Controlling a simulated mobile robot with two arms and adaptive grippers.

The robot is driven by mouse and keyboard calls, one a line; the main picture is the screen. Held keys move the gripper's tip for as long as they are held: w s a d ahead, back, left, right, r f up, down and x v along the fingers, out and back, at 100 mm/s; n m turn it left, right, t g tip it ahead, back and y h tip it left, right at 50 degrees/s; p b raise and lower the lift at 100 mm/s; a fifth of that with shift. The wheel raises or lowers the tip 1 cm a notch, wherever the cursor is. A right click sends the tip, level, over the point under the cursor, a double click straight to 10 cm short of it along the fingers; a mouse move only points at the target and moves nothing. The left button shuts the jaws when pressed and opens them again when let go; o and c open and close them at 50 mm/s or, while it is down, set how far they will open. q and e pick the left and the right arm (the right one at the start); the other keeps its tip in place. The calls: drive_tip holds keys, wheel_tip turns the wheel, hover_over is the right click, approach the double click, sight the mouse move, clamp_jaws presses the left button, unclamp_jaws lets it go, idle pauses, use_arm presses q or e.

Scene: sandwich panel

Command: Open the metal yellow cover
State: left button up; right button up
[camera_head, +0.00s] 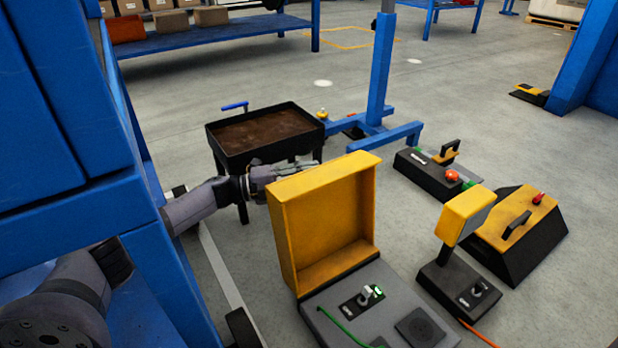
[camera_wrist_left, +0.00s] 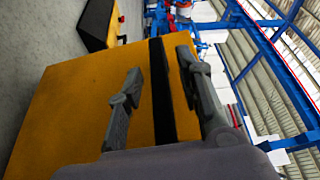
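The yellow metal cover (camera_head: 322,222) stands raised, roughly upright, at the back edge of a grey panel box (camera_head: 335,310), with its hollow inner side facing me. My left gripper (camera_head: 300,168) is behind the cover at its upper left, and the cover partly hides it. In the left wrist view the cover's yellow face (camera_wrist_left: 75,105) with a black stripe fills the area beyond the fingers. There my left gripper (camera_wrist_left: 160,62) has its two fingers spread apart with nothing between them. I cannot tell whether a finger touches the cover. My right gripper is not in view.
A black tray table (camera_head: 262,135) stands behind the left gripper. Other control boxes are to the right: a low black one (camera_head: 425,175), a yellow-headed one (camera_head: 465,212) and a yellow-topped one (camera_head: 515,235). A blue frame (camera_head: 165,270) stands close at left.

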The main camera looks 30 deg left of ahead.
use_arm(q)
clamp_jaws()
idle(0.8)
